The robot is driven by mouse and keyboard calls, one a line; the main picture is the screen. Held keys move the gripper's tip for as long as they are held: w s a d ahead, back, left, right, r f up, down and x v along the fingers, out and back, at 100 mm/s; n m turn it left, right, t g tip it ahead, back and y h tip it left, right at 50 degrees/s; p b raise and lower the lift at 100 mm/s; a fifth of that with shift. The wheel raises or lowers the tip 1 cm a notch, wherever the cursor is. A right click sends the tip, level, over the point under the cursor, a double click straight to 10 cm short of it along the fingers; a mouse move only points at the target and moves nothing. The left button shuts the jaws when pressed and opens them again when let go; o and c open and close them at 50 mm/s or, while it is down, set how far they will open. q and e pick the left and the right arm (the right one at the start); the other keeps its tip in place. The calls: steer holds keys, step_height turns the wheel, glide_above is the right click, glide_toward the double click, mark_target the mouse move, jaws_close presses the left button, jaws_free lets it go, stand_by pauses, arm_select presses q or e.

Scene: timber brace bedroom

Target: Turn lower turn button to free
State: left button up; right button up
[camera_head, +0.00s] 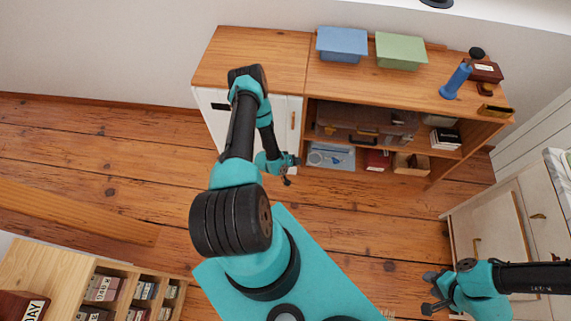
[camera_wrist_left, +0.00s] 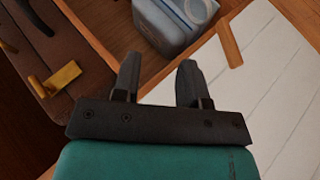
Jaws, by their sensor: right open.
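The lower turn button, a small wooden bar (camera_wrist_left: 229,44), shows in the left wrist view. It lies across the edge of the white plank door (camera_wrist_left: 285,85), one end over the door and the other over the wooden frame. My left gripper (camera_head: 288,172) is low in front of the cabinet by this edge. In the wrist view its two fingers (camera_wrist_left: 158,78) are apart, with nothing between them, and short of the bar. In the head view the lower button cannot be made out; an upper wooden button (camera_head: 293,120) shows on the door. My right gripper (camera_head: 430,292) is open and empty at lower right.
Open shelves beside the door hold a brown case (camera_head: 368,120), a blue-grey bin (camera_head: 330,156) and books (camera_head: 446,138). A blue box (camera_head: 341,44) and a green box (camera_head: 401,51) stand on top. Floor in front is clear.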

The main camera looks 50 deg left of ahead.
arm_select(q)
steer(key=s+a+f+n+t+y, duration=0.1)
steer(key=s+a+f+n+t, duration=0.1)
steer(key=s+f, duration=0.3)
steer(key=s+a+f+n+t+y, duration=0.1)
steer(key=s+a+f+n+t, duration=0.1)
steer(key=s+a+f, duration=0.3)
steer(key=s, duration=0.3)
steer(key=shift+a, duration=0.3)
steer(key=x, duration=1.7)
steer(key=shift+w+a, duration=0.15)
steer(key=shift+a, duration=0.1)
jaws_close()
